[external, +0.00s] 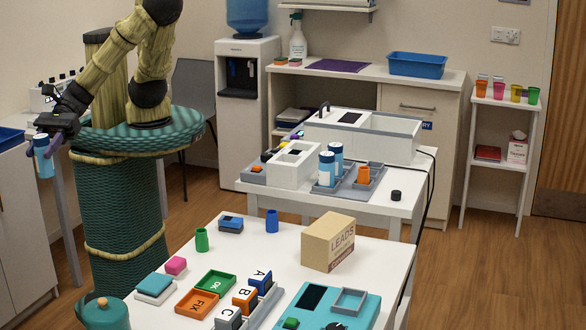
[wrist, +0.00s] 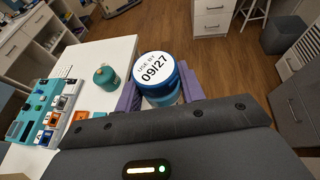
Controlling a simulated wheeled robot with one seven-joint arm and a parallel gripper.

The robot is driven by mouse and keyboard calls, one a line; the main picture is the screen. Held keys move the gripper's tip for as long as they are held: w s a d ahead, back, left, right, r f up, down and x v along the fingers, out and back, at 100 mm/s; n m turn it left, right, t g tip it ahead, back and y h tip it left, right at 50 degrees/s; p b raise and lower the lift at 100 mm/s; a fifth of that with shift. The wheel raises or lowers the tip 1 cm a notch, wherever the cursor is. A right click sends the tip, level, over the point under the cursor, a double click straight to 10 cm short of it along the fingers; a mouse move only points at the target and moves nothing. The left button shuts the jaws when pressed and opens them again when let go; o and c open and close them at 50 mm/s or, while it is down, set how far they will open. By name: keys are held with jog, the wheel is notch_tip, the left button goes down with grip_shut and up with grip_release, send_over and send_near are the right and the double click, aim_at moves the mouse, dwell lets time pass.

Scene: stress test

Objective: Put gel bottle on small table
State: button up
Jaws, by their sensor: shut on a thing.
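My gripper (external: 54,140) is at the far left of the external view, shut on a blue-and-white bottle (external: 43,162), likely the gel bottle. The bottle hangs upright in the air, clear of any surface. In the wrist view its round white top (wrist: 155,70) reads "USE BY 09/27", between my two purple fingers (wrist: 160,92). Its lower part is hidden there. A small white table (external: 507,103) with shelves stands at the far right in the external view, far from my gripper. I cannot tell for sure that it is the task's small table.
Colored cups (external: 499,90) stand along the small table's top. A white front table (external: 370,258) holds trays, blocks, a box (external: 328,241) and a teal device (external: 322,308). Behind it, another table holds a white machine (external: 362,134) and two similar blue-and-white bottles (external: 327,169). Wood floor is open at right.

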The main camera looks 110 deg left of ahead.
dwell(0.3)
jog(key=w+f+n+t+y, duration=0.1)
jog(key=w+f+n+t, duration=0.15)
jog(key=w, duration=1.15)
jog(key=w+f+n+t+y, duration=0.2)
jog(key=w+n+t, duration=0.15)
jog(key=w, duration=0.95)
jog(key=w+a+f+n+t+y, duration=0.1)
jog(key=w+a+f+n, duration=0.1)
jog(key=w+a, duration=0.3)
jog(key=w+a+f+n+t+y, duration=0.1)
jog(key=w+a, duration=0.4)
jog(key=w, duration=0.6)
jog(key=w+a+f+n+t+y, duration=0.2)
jog(key=w+a+f, duration=0.3)
jog(key=w, duration=0.4)
jog(key=shift+a+f+n+y, duration=0.2)
jog(key=shift+a+n+y, duration=0.1)
jog(key=shift+y, duration=0.3)
jog(key=shift+d, duration=0.1)
notch_tip(320, 180, down, 6)
jog(key=shift+p, duration=0.4)
jog(key=shift+f, duration=0.15)
